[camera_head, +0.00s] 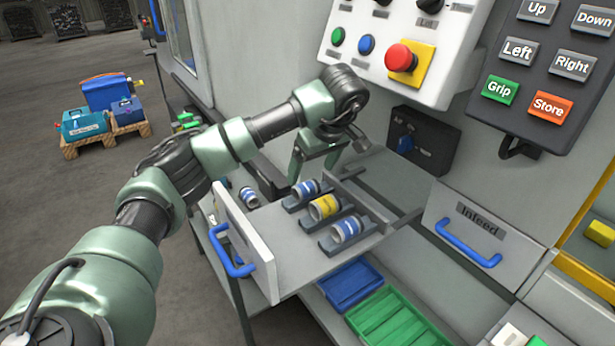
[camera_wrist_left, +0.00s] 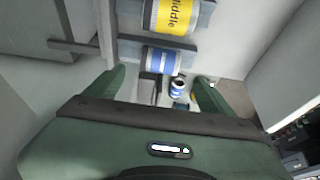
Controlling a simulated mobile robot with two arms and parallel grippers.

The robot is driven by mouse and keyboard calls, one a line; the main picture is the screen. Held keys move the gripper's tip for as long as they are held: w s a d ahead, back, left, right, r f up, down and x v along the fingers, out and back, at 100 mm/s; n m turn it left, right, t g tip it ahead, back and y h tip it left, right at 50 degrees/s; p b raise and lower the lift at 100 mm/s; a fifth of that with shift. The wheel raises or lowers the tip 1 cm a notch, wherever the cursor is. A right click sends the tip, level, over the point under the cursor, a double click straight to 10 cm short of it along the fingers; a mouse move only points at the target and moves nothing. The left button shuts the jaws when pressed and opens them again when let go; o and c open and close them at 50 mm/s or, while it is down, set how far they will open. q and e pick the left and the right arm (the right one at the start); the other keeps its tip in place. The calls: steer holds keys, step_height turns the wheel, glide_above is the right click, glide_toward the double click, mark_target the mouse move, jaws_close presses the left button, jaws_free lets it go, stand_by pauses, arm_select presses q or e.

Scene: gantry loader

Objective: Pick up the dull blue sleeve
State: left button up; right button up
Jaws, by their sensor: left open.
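Two blue-and-white banded sleeves lie in cradles on the pulled-out drawer (camera_head: 290,262): a far one (camera_head: 306,190) and a near one (camera_head: 346,230), with a yellow sleeve (camera_head: 325,207) between them. Another blue-banded sleeve (camera_head: 249,196) is lower, left of the drawer. I cannot tell which blue one is the dull one. My left gripper (camera_head: 312,172) is open and empty, just behind and above the far blue sleeve. In the left wrist view, a blue sleeve (camera_wrist_left: 160,60) shows between the spread fingers (camera_wrist_left: 158,82), beside the yellow sleeve marked "Middle" (camera_wrist_left: 176,16). My right gripper is out of view.
A blue bin (camera_head: 350,283) and a green bin (camera_head: 395,318) sit below the drawer. The machine wall with a red button (camera_head: 401,57) and a key pad (camera_head: 545,65) rises behind. A closed Infeed drawer (camera_head: 480,225) is to the right.

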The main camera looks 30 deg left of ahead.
mark_target(306, 184)
arm_select(q)
steer(key=shift+w+a+f, duration=0.35)
steer(key=shift+w+f, duration=0.05)
steer(key=shift+f, duration=0.1)
steer(key=shift+s+a+f+p, duration=0.1)
steer(key=shift+a+f+p, duration=0.1)
steer(key=shift+f, duration=0.4)
steer(key=shift+s+a+f+p, duration=0.1)
steer(key=shift+f+p, duration=0.1)
steer(key=shift+f, duration=0.4)
steer(key=x, duration=0.3)
steer(key=shift+w+a+f+p, duration=0.1)
steer(key=shift+w+f+p, duration=0.05)
steer(key=shift+f+p, duration=0.15)
steer(key=shift+f, duration=0.1)
steer(key=c, duration=1.7)
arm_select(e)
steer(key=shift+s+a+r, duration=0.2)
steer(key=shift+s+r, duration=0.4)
